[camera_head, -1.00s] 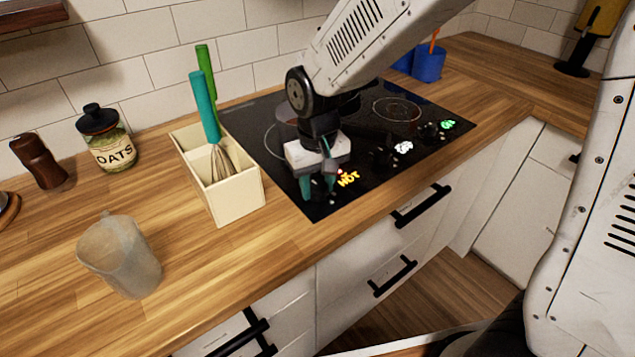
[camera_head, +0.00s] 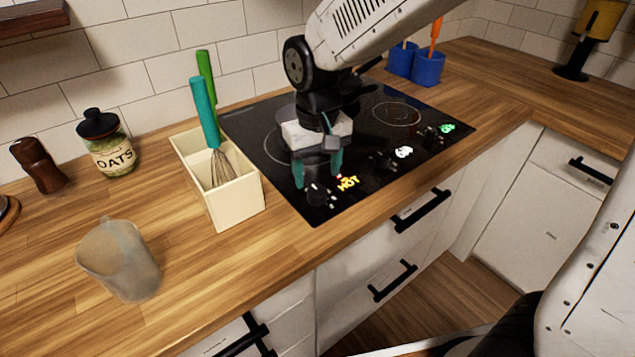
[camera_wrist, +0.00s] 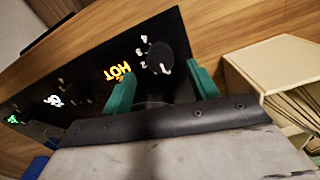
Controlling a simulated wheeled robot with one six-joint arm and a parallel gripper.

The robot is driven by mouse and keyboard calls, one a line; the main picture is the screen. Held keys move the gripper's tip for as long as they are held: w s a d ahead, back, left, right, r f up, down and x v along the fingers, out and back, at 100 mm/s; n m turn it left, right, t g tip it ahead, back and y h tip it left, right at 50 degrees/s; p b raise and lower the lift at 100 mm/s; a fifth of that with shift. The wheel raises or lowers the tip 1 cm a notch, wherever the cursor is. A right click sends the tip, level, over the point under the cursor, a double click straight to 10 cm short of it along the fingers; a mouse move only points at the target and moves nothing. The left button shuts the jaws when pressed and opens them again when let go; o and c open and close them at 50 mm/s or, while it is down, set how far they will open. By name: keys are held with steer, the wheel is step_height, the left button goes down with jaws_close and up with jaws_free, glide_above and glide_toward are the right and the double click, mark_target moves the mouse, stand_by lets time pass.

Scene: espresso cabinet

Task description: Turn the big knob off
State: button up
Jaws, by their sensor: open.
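A cooktop (camera_head: 350,125) with several black knobs is set in the counter. The knob nearest the utensil box, which looks like the big knob (camera_head: 319,196), sits at the cooktop's front left corner beside lit orange HOT lettering (camera_head: 348,184). In the wrist view this knob (camera_wrist: 160,58) shows a white mark at its lower right edge, with white markings around it. My gripper (camera_head: 317,174) is open and empty, its green fingers apart behind and above the knob. In the wrist view the fingers (camera_wrist: 162,76) stand either side of the knob with gaps.
Two other knobs (camera_head: 384,158) (camera_head: 432,134) with white and green lit lettering lie to the right. A cream utensil box (camera_head: 240,202) with a whisk stands close left of the cooktop. A jug (camera_head: 120,260) and oats jar (camera_head: 107,145) stand further left. Blue cups (camera_head: 428,68) stand behind.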

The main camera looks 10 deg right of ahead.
steer(key=shift+r, duration=1.4)
steer(key=shift+s+d+f, duration=0.15)
steer(key=shift+s, duration=0.1)
steer(key=s+d+r+m, duration=0.1)
steer(key=s+d+r, duration=0.2)
steer(key=s+d, duration=0.5)
steer(key=s+d+r+m+t, duration=0.1)
steer(key=s+d+r, duration=0.3)
steer(key=s+d, duration=0.5)
steer(key=shift+s+d+m, duration=0.3)
steer(key=shift+s+m, duration=0.3)
steer(key=shift+s, duration=0.95)
steer(key=shift+r, duration=0.1)
